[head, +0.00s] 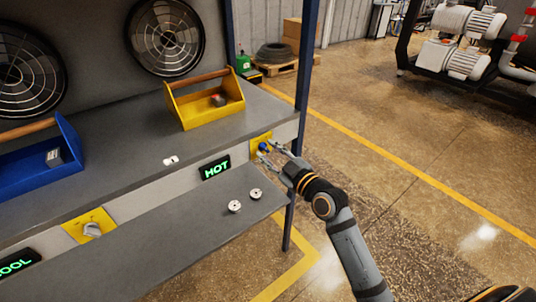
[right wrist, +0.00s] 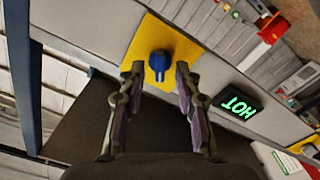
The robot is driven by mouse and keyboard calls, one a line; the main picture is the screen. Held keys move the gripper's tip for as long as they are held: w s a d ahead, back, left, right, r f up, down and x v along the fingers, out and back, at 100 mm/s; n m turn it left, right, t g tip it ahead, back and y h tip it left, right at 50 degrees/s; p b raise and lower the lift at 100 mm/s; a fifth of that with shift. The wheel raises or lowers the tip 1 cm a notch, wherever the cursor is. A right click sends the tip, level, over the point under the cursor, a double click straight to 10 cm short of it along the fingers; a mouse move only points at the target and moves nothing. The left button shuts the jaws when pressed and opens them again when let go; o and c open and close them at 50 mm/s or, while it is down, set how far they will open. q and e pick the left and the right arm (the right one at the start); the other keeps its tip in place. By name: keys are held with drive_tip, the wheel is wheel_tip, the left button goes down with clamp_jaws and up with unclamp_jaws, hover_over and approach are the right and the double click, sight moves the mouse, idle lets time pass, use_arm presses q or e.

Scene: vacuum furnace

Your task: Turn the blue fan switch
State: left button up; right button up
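The blue fan switch (head: 263,146) sits on a yellow plate (head: 256,140) on the bench's front face, right of the green HOT sign (head: 215,168). In the right wrist view the blue switch (right wrist: 158,62) is centred on its yellow plate (right wrist: 180,48). My right gripper (head: 272,149) is open at the switch. In the right wrist view its two fingertips (right wrist: 159,72) are on either side of the knob, with a gap visible on both sides. My left gripper is not in view.
A yellow tool tray (head: 207,112) and a blue one (head: 62,158) stand on the bench. Two round fans (head: 166,38) are on the back panel. A lower shelf (head: 180,225) holds small metal pieces. A grey knob (head: 91,230) is at left.

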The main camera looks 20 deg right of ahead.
drive_tip(key=shift+w+a, duration=0.2)
drive_tip(key=shift+w, duration=0.25)
clamp_jaws()
drive_tip(key=shift+m, duration=0.3)
drive_tip(key=m+p, duration=0.1)
drive_tip(key=m, duration=0.2)
drive_tip(key=m+p, duration=0.1)
drive_tip(key=m, duration=0.3)
drive_tip(key=m+p, duration=0.2)
drive_tip(key=m, duration=0.2)
drive_tip(key=shift+d, duration=0.25)
drive_tip(key=shift+m, duration=0.3)
